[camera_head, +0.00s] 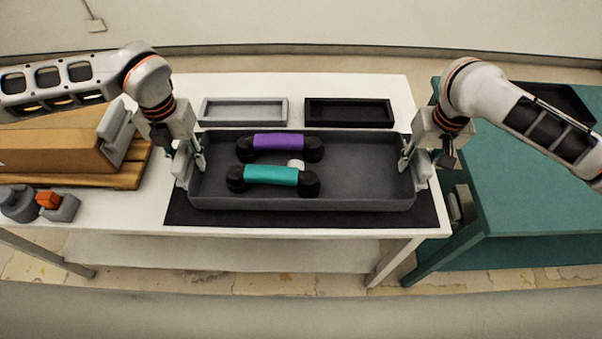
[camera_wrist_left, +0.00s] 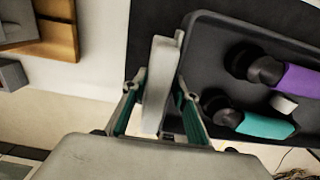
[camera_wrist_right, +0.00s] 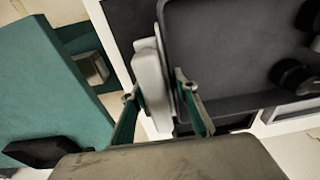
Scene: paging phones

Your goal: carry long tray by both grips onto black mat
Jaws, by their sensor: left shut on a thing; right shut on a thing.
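The long dark grey tray (camera_head: 360,165) is over the black mat (camera_head: 300,219), whose front strip and left edge show; I cannot tell whether the tray touches it. In the tray lie a phone handset with a purple grip (camera_head: 278,142) and one with a teal grip (camera_head: 270,174), with a small white piece (camera_head: 295,163) between them. My left gripper (camera_head: 190,165) is shut on the tray's left grip, a pale block (camera_wrist_left: 158,85). My right gripper (camera_head: 413,160) is shut on the right grip, also a pale block (camera_wrist_right: 152,85). The tray looks about level.
Behind the tray on the white table (camera_head: 365,90) stand a light grey shallow tray (camera_head: 243,101) and a black one (camera_head: 348,100). Left are a cardboard box (camera_head: 50,150) and a grey piece with an orange block (camera_head: 47,199). A teal table (camera_head: 540,180) stands right.

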